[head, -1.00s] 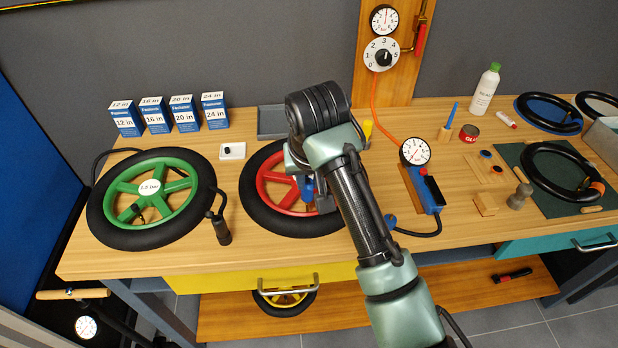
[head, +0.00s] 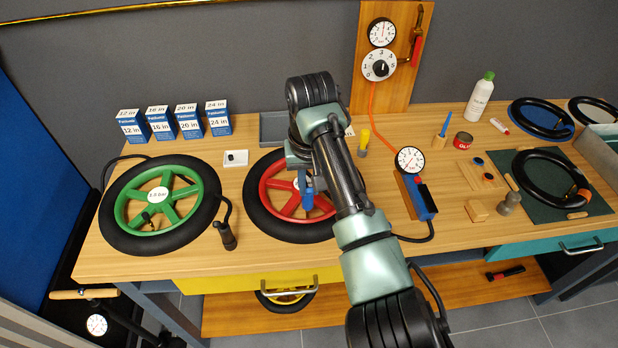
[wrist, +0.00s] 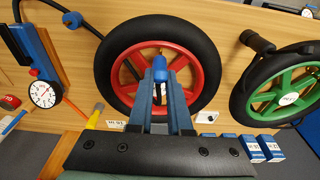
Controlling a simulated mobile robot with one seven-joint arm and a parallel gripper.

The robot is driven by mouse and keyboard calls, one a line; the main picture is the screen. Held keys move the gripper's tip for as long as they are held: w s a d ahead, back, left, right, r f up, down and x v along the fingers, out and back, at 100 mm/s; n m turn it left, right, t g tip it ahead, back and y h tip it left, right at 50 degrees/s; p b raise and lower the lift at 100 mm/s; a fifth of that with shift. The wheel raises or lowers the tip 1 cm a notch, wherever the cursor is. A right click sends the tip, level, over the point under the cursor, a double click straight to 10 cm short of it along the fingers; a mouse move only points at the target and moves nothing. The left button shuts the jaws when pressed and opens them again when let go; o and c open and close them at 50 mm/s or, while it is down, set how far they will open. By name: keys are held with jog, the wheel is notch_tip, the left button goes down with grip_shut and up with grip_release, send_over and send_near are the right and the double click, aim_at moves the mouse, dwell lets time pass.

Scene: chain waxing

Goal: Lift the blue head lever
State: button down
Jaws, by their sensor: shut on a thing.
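The red-spoked wheel (head: 265,190) with a black tyre lies flat on the bench; it fills the middle of the wrist view (wrist: 202,55). A blue piece (wrist: 160,72), the blue head with its lever, is over the wheel's spokes. My gripper (wrist: 160,82) is shut on it with two blue-grey fingers. In the head view the blue piece (head: 307,192) stands upright below my wrist. I cannot tell lever from head body, and the valve beneath is hidden.
The green wheel (head: 160,194) and a black-handled hose (head: 227,236) lie to the left. The gauge (head: 411,160) with its blue inflator (head: 424,201) is to the right. A grey tray (head: 272,127), a yellow-topped tool (head: 364,137) and blue boxes (head: 190,122) stand behind.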

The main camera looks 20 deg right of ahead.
jog(key=shift+w+d+r+g, duration=0.15)
jog(key=shift+w+g, duration=0.1)
jog(key=shift+g, duration=0.35)
jog(key=shift+f+g+b, duration=0.2)
jog(key=shift+g+b, duration=0.1)
jog(key=shift+b, duration=0.3)
dwell(0.4)
jog(key=shift+r, duration=0.1)
jog(key=c, duration=0.8)
grip_release()
jog(key=shift+w+d, duration=0.1)
jog(key=shift+w, duration=0.05)
jog(key=shift+c, duration=0.2)
notch_tip(320, 180, up, 13)
jog(key=p, duration=0.1)
